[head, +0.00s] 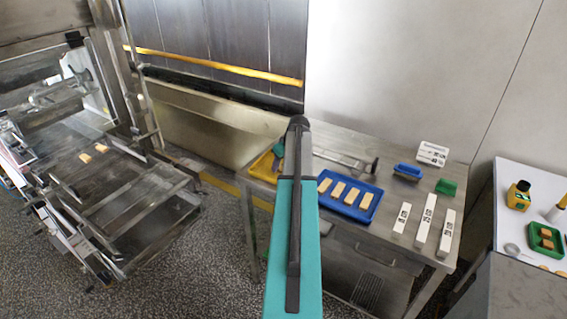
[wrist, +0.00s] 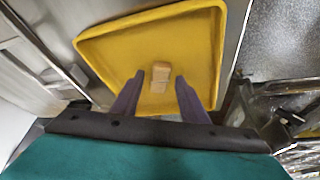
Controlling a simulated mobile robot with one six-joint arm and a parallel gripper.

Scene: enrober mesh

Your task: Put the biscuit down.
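The yellow tray (wrist: 205,42) fills the middle of the wrist view. A pale brown biscuit (wrist: 161,73) shows over the tray's floor, with a line across it; I cannot tell whether it is one piece or two. My gripper (wrist: 160,82) points at the tray with its two dark fingers apart, one on each side of the biscuit. A narrow gap shows between each finger and the biscuit. In the head view the yellow tray (head: 262,166) is at the left end of the steel table, partly hidden by my arm, and the biscuit is hidden.
On the steel table (head: 335,165), a blue tray (head: 325,184) holds several biscuits. White labelled blocks (head: 424,224), a blue-handled brush (head: 407,171) and a green block (head: 446,187) stand to its right. The enrober (head: 120,205) is at left with biscuits (head: 93,153) on it.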

